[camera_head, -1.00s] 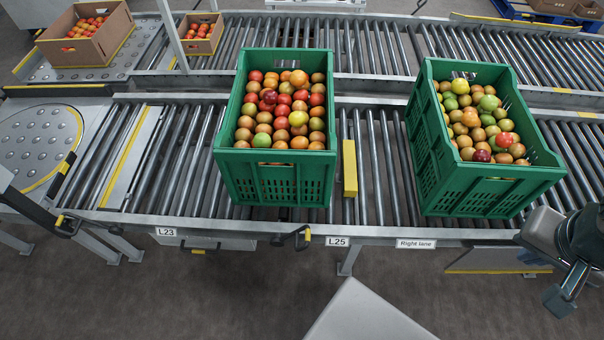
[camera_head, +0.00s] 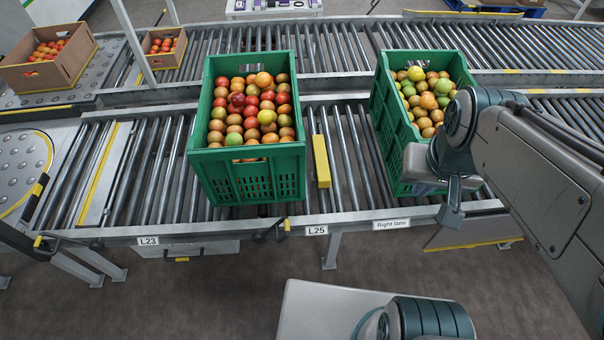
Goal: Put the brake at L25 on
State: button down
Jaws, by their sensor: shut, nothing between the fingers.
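The L25 label (camera_head: 317,230) is on the front rail of the near conveyor. A dark lever with a yellow tip (camera_head: 285,226) sticks out from the rail just left of it; I take this as the brake at L25. A yellow bar (camera_head: 321,162) lies among the rollers behind the label, right of a green crate (camera_head: 250,157) full of tomatoes. My gripper (camera_head: 450,218) is shut and empty. It points down in front of the second green crate (camera_head: 386,120), to the right of L25 and apart from the lever.
The Right lane sign (camera_head: 392,224) is on the rail between L25 and my gripper. A similar lever (camera_head: 96,245) sits by the L23 label (camera_head: 148,241). My arm hides part of the right crate. Floor in front of the rail is open.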

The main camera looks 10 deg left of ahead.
jog(key=w+a+f+n+g+y+b, duration=0.1)
jog(key=w+a+f, duration=0.2)
jog(key=f, duration=0.5)
jog(key=w+a+f+n+g+b, duration=0.1)
jog(key=w+a+f, duration=0.15)
jog(key=f, duration=0.45)
jog(key=w+a+f+n+g+y+b, duration=0.1)
jog(key=w+a+f+g, duration=0.15)
jog(key=f, duration=0.55)
jog(key=w+a+f+y+b, duration=0.1)
jog(key=a+f+y, duration=0.2)
jog(key=a, duration=0.4)
jog(key=shift+w+f, duration=0.2)
jog(key=shift+f, duration=0.25)
jog(key=shift+f+t, duration=0.1)
jog(key=shift+t, duration=0.15)
jog(key=s+a+f+b, duration=0.2)
jog(key=a+f, duration=0.6)
